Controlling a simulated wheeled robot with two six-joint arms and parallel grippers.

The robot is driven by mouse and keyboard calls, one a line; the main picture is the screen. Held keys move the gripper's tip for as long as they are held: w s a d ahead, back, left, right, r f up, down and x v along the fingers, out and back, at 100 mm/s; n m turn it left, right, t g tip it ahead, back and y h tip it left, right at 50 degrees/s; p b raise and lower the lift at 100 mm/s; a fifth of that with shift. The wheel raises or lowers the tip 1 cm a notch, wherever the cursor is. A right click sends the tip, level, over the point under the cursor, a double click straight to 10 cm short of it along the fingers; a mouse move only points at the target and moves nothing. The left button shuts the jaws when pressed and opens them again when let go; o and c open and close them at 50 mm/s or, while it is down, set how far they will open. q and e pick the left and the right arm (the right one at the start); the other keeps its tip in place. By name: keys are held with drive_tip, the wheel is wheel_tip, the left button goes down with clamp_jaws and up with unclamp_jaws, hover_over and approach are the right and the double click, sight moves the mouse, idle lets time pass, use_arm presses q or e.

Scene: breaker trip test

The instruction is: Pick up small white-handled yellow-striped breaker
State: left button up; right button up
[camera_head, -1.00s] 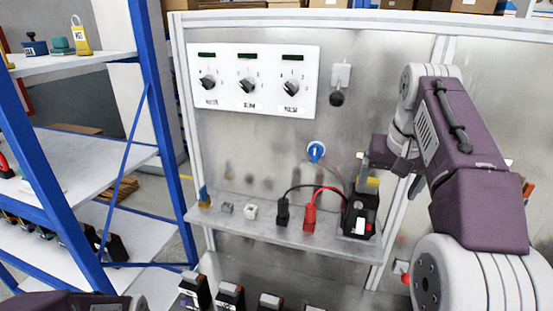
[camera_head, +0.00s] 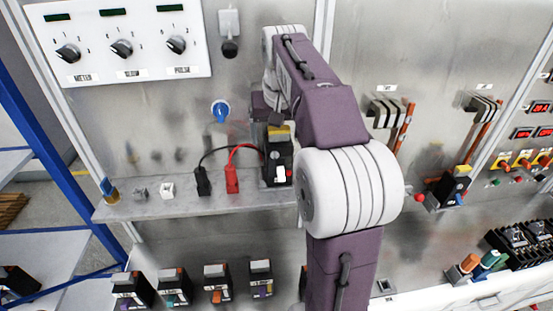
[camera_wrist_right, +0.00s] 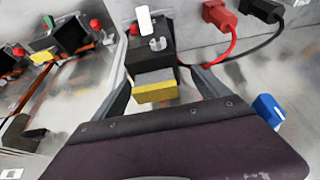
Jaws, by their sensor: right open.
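The small breaker (camera_head: 278,165) has a black body, a white handle and a yellow stripe on top. It stands upright on the metal shelf (camera_head: 240,199), at the right end of the part that shows. In the right wrist view the breaker (camera_wrist_right: 150,43) is at upper middle, its yellow-striped end towards my gripper. My right gripper (camera_wrist_right: 160,80) is open, with one finger on each side of that end; I cannot tell whether they touch it. In the head view my right gripper (camera_head: 274,118) is just above the breaker, partly hidden by my arm. My left gripper is not in view.
A black plug (camera_head: 203,181) and a red plug (camera_head: 232,179) with cables stand left of the breaker. A blue knob (camera_head: 220,110) is on the panel above. Several other breakers (camera_head: 217,282) stand in a row below. Another yellow-striped breaker (camera_head: 447,187) is at right.

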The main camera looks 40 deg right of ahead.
drive_tip(key=shift+s+d+f, duration=0.2)
drive_tip(key=shift+d+f, duration=0.1)
drive_tip(key=shift+w+a, duration=0.1)
drive_tip(key=shift+w, duration=0.1)
drive_tip(key=c, duration=0.8)
clamp_jaws()
